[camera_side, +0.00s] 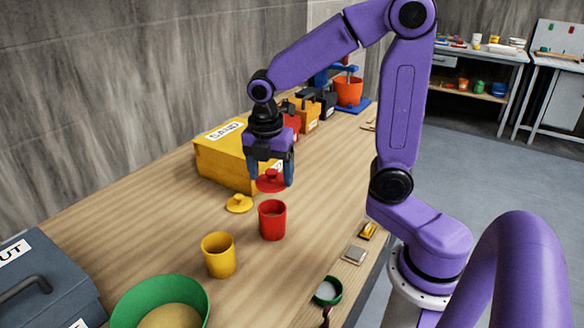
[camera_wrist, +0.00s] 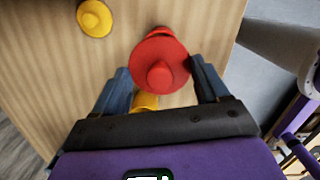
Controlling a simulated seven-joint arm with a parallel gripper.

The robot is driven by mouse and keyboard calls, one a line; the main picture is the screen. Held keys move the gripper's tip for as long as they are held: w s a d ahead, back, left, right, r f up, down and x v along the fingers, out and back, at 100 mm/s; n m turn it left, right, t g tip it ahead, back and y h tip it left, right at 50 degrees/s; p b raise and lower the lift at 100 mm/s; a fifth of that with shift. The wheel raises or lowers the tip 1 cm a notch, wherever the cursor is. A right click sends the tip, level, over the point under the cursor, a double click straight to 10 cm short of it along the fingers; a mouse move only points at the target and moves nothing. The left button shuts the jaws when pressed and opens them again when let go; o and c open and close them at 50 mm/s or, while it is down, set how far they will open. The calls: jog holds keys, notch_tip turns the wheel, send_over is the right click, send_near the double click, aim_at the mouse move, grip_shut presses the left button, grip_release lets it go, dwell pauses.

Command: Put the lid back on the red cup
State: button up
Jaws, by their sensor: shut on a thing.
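The red lid (camera_side: 271,181), a disc with a knob, is held between the two fingers of my gripper (camera_side: 270,176). In the wrist view the red lid (camera_wrist: 160,68) sits knob towards the camera between the blue fingertips of my gripper (camera_wrist: 163,82). The red cup (camera_side: 272,221) stands upright and open on the bench. In the side view the lid is above the cup with a gap between them. In the wrist view a sliver of red shows past the lid's far edge; the lid hides most of what is below it.
A yellow lid (camera_side: 239,203) lies left of the red cup. A yellow cup (camera_side: 218,255) and green bowl (camera_side: 160,290) stand nearer the camera. The yellow SAND box (camera_side: 225,158) is behind, left of my gripper. A small green-rimmed container (camera_side: 328,291) is near the bench's right edge.

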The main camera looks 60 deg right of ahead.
notch_tip(320, 180, down, 6)
jog(key=shift+f, duration=0.2)
dwell(0.6)
jog(key=shift+a+f, duration=0.1)
dwell(2.0)
jog(key=o, duration=1)
jog(key=shift+r, duration=3.5)
